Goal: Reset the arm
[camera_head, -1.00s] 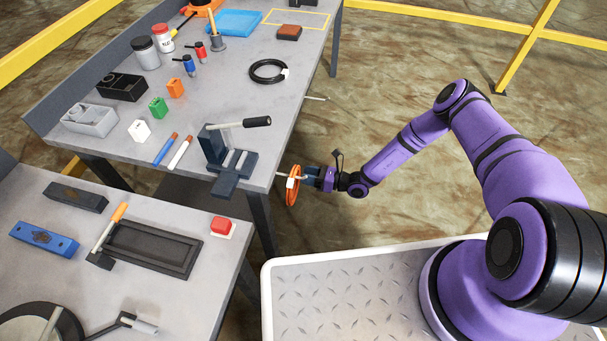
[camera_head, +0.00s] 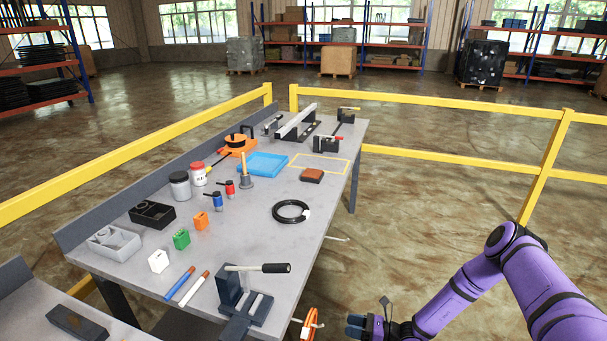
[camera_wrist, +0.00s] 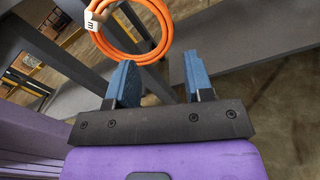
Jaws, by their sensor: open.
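My gripper (camera_head: 368,324) is low at the bottom of the head view, right of the workbench's front corner. In the wrist view its two blue fingers (camera_wrist: 158,82) stand apart with nothing between them. An orange cable coil (camera_head: 310,326) with a white tag hangs at the bench's front right edge, left of my gripper and apart from it. The coil also shows in the wrist view (camera_wrist: 163,50), beyond the fingers and to the upper left. What holds the coil up is mostly hidden. My purple arm (camera_head: 470,283) reaches in from the right.
The grey workbench (camera_head: 247,245) carries a dark clamp fixture (camera_head: 243,300) near the coil, a black cable coil (camera_head: 291,211), a blue tray (camera_head: 263,164) and several small parts. Yellow rails (camera_head: 450,163) stand behind and to the right. The floor right of the bench is clear.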

